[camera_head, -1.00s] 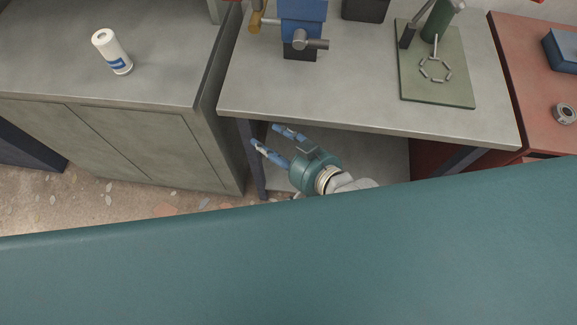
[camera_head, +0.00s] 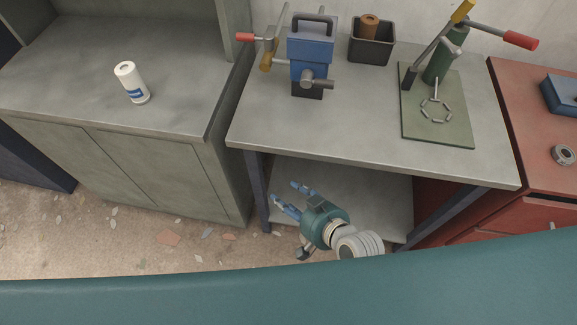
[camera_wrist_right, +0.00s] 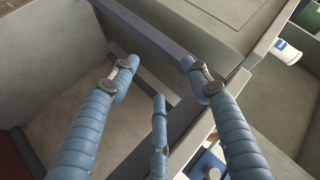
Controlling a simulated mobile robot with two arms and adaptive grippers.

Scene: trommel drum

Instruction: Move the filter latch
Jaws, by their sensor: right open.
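No part is clearly recognisable as a filter latch. A blue box-like device (camera_head: 310,50) with a dark top handle and a grey front knob (camera_head: 316,82) stands on the grey workbench (camera_head: 350,125). A red-tipped lever (camera_head: 245,37) sticks out at its left. A green cylinder fixture (camera_head: 440,60) with a red-handled lever stands on a green board (camera_head: 455,120) at the right. My right gripper (camera_head: 286,193) is open and empty, below and in front of the bench's front edge. In the right wrist view its blue fingers (camera_wrist_right: 160,72) are spread with nothing between them. My left gripper is not in view.
A white canister (camera_head: 132,84) stands on the left cabinet (camera_head: 60,75); it also shows in the right wrist view (camera_wrist_right: 287,52). A black bin (camera_head: 371,48) holds a brown roll. A red cabinet (camera_head: 530,120) stands right. The bench middle is clear.

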